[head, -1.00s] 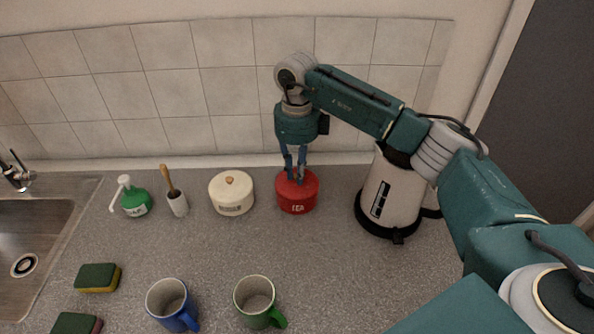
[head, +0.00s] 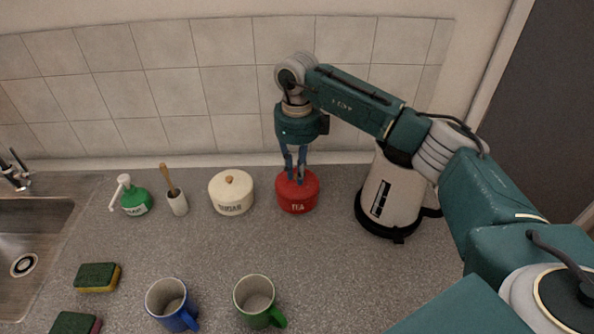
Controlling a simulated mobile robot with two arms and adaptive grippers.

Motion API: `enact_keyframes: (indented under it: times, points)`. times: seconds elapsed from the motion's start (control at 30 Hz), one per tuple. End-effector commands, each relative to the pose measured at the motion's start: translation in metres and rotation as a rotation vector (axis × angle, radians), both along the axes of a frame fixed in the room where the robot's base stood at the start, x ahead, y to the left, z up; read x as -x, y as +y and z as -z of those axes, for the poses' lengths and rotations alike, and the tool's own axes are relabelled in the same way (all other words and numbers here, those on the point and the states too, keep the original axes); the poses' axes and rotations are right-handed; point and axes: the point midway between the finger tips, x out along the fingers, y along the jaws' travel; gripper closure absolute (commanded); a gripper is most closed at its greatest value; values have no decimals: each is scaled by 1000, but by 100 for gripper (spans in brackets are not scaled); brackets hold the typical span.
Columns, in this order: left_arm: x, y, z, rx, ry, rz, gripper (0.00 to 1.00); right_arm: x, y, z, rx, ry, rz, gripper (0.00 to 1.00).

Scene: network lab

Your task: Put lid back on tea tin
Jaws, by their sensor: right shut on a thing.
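The red tea tin (head: 298,207), labelled TEA, stands upright on the counter near the back wall. Its red lid (head: 312,184) sits on top of the tin, and I see no gap between them. My right gripper (head: 296,179) points straight down at the lid's middle, its fingers shut on the lid's knob, which they mostly hide. My left gripper is not in view.
A cream sugar tin (head: 232,196) stands left of the tea tin, and a kettle (head: 389,196) to the right. A brush pot (head: 177,203), green dispenser (head: 134,200), sink (head: 32,240), sponge (head: 97,277), blue mug (head: 172,304) and green mug (head: 256,301) are further around. Mid-counter is clear.

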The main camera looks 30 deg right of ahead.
Motion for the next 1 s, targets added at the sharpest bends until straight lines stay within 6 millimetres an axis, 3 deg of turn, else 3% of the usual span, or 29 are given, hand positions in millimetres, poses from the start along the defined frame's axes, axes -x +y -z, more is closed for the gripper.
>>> enact_keyframes:
  times: [0.47,0.5,0.57,0.77,0.9,1.0]
  points:
    - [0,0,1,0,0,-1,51,0,0,0,0,0,0,100]
    - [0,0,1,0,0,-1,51,0,0,0,0,0,0,77]
    - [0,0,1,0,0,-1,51,0,0,0,0,0,0,65]
    - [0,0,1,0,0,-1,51,0,0,0,0,0,0,63]
    - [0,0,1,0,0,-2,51,0,0,1,0,1,0,44]
    - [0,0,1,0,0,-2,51,0,0,1,0,1,0,44]
